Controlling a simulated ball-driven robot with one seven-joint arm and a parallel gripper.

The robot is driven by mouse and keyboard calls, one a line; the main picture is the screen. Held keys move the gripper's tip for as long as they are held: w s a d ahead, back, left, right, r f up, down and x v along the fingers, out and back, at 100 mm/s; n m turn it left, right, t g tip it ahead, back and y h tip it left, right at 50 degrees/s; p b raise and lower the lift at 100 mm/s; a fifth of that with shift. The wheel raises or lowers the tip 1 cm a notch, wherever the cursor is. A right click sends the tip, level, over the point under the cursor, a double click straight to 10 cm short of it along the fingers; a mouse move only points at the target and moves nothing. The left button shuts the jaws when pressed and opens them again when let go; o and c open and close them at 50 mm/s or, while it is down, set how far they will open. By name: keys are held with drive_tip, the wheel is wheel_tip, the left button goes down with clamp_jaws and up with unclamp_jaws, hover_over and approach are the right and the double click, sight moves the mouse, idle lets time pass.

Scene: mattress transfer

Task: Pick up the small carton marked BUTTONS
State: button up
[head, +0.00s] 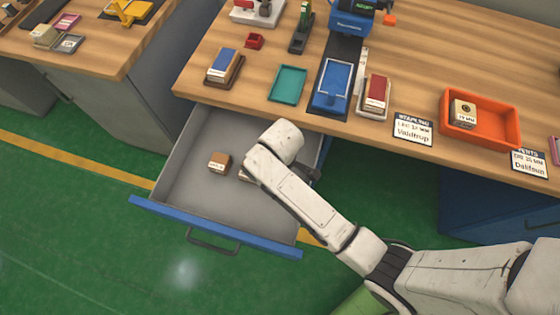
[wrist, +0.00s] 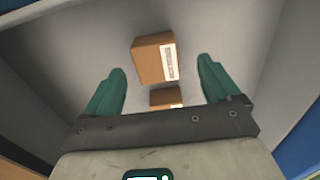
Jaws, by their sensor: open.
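Two small brown cartons lie on the floor of the open drawer (head: 175,190). One carton (head: 219,162) shows clear of my arm in the head view; the other (head: 244,175) is mostly hidden behind my arm. In the wrist view, a larger-looking carton (wrist: 153,58) with a white label lies beyond my fingertips, and another carton (wrist: 166,98) shows between the fingers, partly cut off by the gripper body. The label print is too small to read, so I cannot tell which is marked BUTTONS. My gripper (wrist: 162,80) is open, its green fingers apart, pointing into the drawer.
Grey drawer walls surround the cartons, with a blue front (head: 215,228). The wooden bench top (head: 420,60) overhangs the drawer's back. On it are a teal tray (head: 288,84), a blue tray (head: 333,86) and an orange bin (head: 505,135). The drawer's left half is mostly free.

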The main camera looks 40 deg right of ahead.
drive_tip(key=shift+w+d+f, duration=0.1)
drive_tip(key=shift+w+f, duration=0.05)
drive_tip(key=shift+f, duration=1.2)
drive_tip(key=shift+w+d+f, duration=0.1)
drive_tip(key=shift+f, duration=1.25)
drive_tip(key=shift+c, duration=0.2)
drive_tip(key=c, duration=1)
drive_tip(key=shift+c, duration=0.4)
drive_tip(key=shift+r, duration=0.15)
